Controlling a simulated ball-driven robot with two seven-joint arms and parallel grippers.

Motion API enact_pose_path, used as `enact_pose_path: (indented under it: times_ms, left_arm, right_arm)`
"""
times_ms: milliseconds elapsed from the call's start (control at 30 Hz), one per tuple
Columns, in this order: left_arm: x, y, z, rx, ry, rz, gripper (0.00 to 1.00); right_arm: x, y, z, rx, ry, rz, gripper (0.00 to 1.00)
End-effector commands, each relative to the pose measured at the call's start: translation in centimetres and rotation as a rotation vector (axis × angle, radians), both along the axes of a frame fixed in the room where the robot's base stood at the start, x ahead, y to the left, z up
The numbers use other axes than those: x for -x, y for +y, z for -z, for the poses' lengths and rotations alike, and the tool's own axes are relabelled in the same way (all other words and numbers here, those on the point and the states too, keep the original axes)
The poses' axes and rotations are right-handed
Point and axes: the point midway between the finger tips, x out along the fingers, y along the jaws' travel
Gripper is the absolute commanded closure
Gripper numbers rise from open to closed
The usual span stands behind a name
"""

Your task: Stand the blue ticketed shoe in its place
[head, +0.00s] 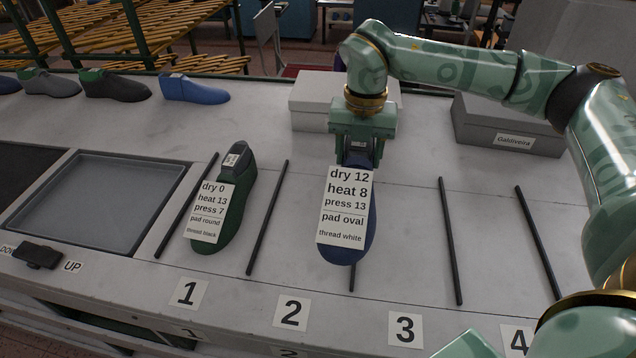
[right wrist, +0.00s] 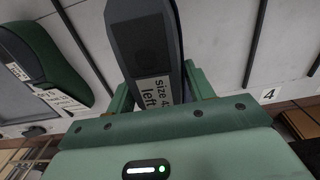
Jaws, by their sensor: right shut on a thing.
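My right gripper (head: 360,155) is shut on the upper end of the blue shoe (head: 343,252). A white ticket on it reads dry 12, heat 8, press 13, pad oval, thread white. The shoe hangs toe toward me, over the black rod (head: 352,280) between places 2 (head: 292,313) and 3 (head: 405,330); its height above the table is hard to tell. In the right wrist view the shoe (right wrist: 145,40) sits between the fingers, with a label reading "left". A green ticketed shoe (head: 240,205) stands in place 1 (head: 188,294). My left gripper is not in view.
Black rods (head: 450,240) part the places; places 2, 3 and 4 (head: 519,340) hold no shoe on the table. A grey tray (head: 110,200) lies left. Grey boxes (head: 515,125) and several shoes (head: 195,90) stand at the back.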

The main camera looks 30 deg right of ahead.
Motion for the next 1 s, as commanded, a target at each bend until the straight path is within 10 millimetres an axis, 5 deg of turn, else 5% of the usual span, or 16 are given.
enact_pose_path:
  times_ms: [133,400,1000]
  left_arm:
    - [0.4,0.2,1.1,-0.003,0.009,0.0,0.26]
    - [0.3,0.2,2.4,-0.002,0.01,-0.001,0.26]
    - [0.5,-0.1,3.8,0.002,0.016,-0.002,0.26]
  right_arm:
    - [-3.4,2.3,2.0,-0.001,-0.001,-0.003,1.0]
    - [-6.3,4.1,6.2,-0.001,0.0,-0.003,1.0]
    - [-7.4,4.7,10.6,0.0,-0.003,-0.002,0.99]
